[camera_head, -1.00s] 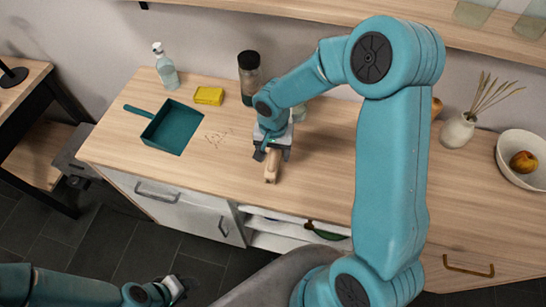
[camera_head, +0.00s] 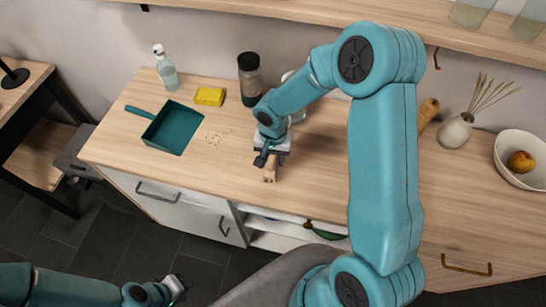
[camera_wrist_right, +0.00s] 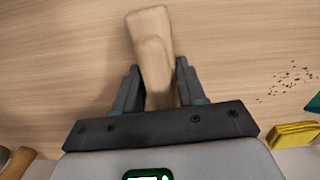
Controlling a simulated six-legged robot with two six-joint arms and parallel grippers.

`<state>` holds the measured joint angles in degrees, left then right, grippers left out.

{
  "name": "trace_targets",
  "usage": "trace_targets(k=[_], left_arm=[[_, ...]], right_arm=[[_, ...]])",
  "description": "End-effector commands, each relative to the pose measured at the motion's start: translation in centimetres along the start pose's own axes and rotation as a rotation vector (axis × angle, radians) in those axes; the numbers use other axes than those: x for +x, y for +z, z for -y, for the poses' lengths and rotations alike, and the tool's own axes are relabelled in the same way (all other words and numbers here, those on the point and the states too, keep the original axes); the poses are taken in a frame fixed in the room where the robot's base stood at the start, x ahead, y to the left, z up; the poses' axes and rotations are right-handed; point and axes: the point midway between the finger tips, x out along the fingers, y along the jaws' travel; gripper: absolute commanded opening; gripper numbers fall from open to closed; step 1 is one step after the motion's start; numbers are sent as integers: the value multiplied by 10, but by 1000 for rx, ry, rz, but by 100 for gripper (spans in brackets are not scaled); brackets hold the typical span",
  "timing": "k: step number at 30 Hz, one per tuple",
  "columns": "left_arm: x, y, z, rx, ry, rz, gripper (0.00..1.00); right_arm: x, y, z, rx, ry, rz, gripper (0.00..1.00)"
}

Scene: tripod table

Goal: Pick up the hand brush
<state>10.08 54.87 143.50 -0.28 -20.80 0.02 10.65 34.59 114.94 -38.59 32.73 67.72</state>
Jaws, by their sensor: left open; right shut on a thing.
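The hand brush (camera_head: 269,173) shows as a pale wooden handle at the front middle of the counter; the rest of it is hidden under my right gripper. In the right wrist view the wooden handle (camera_wrist_right: 152,45) runs up between the two fingers. My right gripper (camera_head: 270,158) is shut on it, one finger on each side; the fingers also show in the wrist view (camera_wrist_right: 157,85). I cannot tell whether the brush is clear of the counter. My left gripper (camera_head: 178,288) is open and empty, low at the front, away from the counter.
A teal dustpan (camera_head: 174,127) lies left, with crumbs (camera_head: 214,138) beside it. A yellow sponge (camera_head: 209,96), a clear bottle (camera_head: 166,68) and a dark jar (camera_head: 249,77) stand behind. A vase (camera_head: 455,131) and a fruit bowl (camera_head: 524,170) are at right.

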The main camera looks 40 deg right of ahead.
Motion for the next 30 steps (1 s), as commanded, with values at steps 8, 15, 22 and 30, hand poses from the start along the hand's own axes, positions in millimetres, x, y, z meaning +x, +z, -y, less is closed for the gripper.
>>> trace_targets(k=[8,15,22,30], left_arm=[[4,0,2,0,0,0,43],[10,0,4,0,0,0,43],[12,0,4,0,0,0,43],[13,0,4,0,0,0,43]], right_arm=[[-48,-2,1,1,-6,-8,8],[-126,-1,1,0,-8,-8,8],[-178,0,1,-1,-5,-3,8],[-198,0,0,0,-1,-1,8]])
